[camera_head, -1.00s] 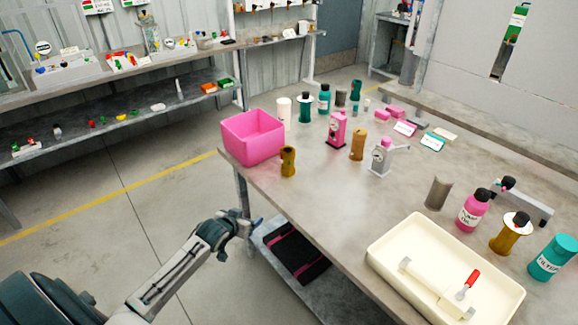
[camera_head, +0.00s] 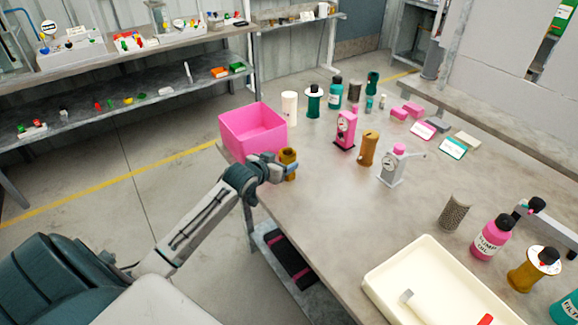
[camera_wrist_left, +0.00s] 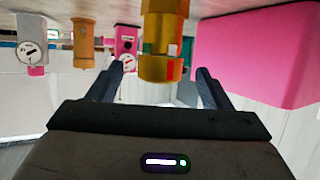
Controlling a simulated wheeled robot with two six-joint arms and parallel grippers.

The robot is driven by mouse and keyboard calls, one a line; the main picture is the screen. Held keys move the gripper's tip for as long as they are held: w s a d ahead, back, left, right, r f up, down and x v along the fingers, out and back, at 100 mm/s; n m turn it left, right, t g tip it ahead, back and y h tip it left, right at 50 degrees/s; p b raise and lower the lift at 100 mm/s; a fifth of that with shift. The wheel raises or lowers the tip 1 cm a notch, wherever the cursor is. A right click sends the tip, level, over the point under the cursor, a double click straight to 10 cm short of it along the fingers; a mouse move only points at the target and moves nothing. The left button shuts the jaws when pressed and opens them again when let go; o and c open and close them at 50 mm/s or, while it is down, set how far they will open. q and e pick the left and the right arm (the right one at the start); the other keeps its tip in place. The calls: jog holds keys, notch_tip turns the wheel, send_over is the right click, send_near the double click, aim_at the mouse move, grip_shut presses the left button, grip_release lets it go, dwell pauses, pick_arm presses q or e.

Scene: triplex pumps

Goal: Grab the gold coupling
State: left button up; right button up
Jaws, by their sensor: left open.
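The gold coupling (camera_head: 289,163) stands on the table near its left edge, beside the pink bin. My left gripper (camera_head: 277,168) is at the coupling in the head view and partly covers its lower part. In the left wrist view the coupling (camera_wrist_left: 161,45) appears upside down between the two open fingers of my left gripper (camera_wrist_left: 154,84), just beyond their tips. The fingers look apart from it. My right gripper is not in view.
The pink bin (camera_head: 233,131) is close behind and left of the coupling. A gold cylinder (camera_head: 368,148), a pink device (camera_head: 345,130) and a grey gauge pump (camera_head: 393,168) stand to the right. A cream tray (camera_head: 372,283) lies in front. The table middle is clear.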

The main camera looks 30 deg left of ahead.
pick_arm(q)
jog(key=shift+f+p+x, duration=0.1)
jog(key=shift+p+x, duration=0.3)
jog(key=shift+x, duration=1.45)
jog(key=shift+f+p+x, duration=0.15)
jog(key=shift+p+x, duration=0.2)
jog(key=shift+x, duration=1.45)
jog(key=shift+s+r, duration=0.1)
jog(key=shift+s, duration=0.05)
jog(key=c, duration=1.3)
